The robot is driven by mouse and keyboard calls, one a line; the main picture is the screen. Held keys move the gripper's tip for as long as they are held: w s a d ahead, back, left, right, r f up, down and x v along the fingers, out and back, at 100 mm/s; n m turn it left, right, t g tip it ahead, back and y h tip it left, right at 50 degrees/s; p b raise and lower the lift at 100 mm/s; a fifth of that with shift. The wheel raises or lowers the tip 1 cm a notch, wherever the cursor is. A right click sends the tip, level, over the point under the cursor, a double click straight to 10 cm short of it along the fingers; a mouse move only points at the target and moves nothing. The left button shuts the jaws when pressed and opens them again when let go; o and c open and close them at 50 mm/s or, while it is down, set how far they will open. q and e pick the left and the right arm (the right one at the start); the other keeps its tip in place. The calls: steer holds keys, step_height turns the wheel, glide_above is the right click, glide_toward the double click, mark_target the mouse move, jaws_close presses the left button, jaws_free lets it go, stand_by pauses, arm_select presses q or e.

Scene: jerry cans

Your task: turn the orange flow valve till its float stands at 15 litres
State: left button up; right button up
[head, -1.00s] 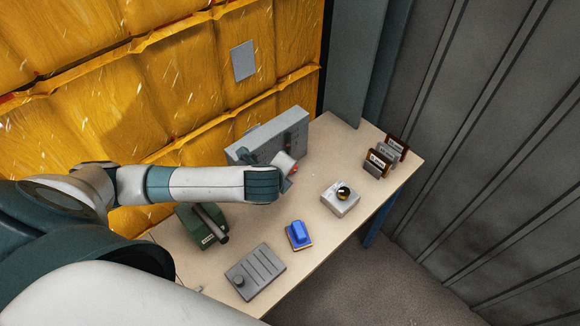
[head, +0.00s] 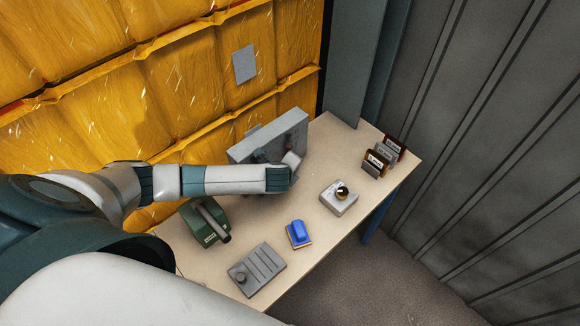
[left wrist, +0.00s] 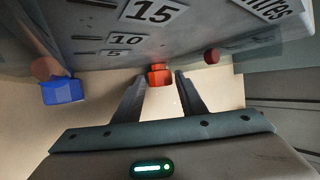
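The orange valve (left wrist: 158,75) sticks out low on the front of a grey tank panel in the left wrist view. The panel carries a scale with marks 5, 10 and 15 (left wrist: 150,12) and the word litres. The float cannot be made out. My left gripper (left wrist: 160,82) has its two fingers apart, one on each side of the orange valve; whether they touch it I cannot tell. In the head view the grey tank (head: 283,128) stands at the back of the table, and my left arm hides its lower front. My right gripper is not in view.
On the table (head: 320,230) are a green device (head: 203,222), a grey ridged block (head: 257,270), a blue-topped block (head: 299,234), a white dial box (head: 338,199) and several cards (head: 376,162).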

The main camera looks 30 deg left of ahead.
arm_select(q)
steer(key=shift+w+f, duration=0.2)
steer(key=shift+f, duration=0.05)
steer(key=shift+a, duration=0.1)
steer(key=c, duration=0.8)
